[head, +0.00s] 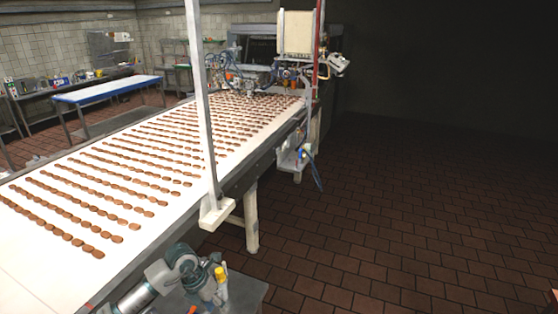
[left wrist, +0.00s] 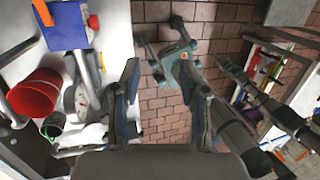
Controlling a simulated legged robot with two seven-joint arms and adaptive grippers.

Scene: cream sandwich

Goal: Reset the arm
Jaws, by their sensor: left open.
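My left gripper (left wrist: 158,85) shows in the left wrist view. Its two dark fingers stand apart, with nothing held between them. Brown tiles show beyond the gap. The left gripper does not show clearly in the head view. My right gripper is in neither view. In the head view, a long white conveyor (head: 30,255) carries many rows of round brown biscuits (head: 125,190) towards a machine (head: 265,75) at the far end.
A pale upright post (head: 203,110) stands at the conveyor's near side. A blue-edged table (head: 108,90) stands far left. Open tiled floor (head: 400,215) lies right. The left wrist view shows a red bucket (left wrist: 35,92), a blue box (left wrist: 66,28) and a cluttered shelf (left wrist: 262,85).

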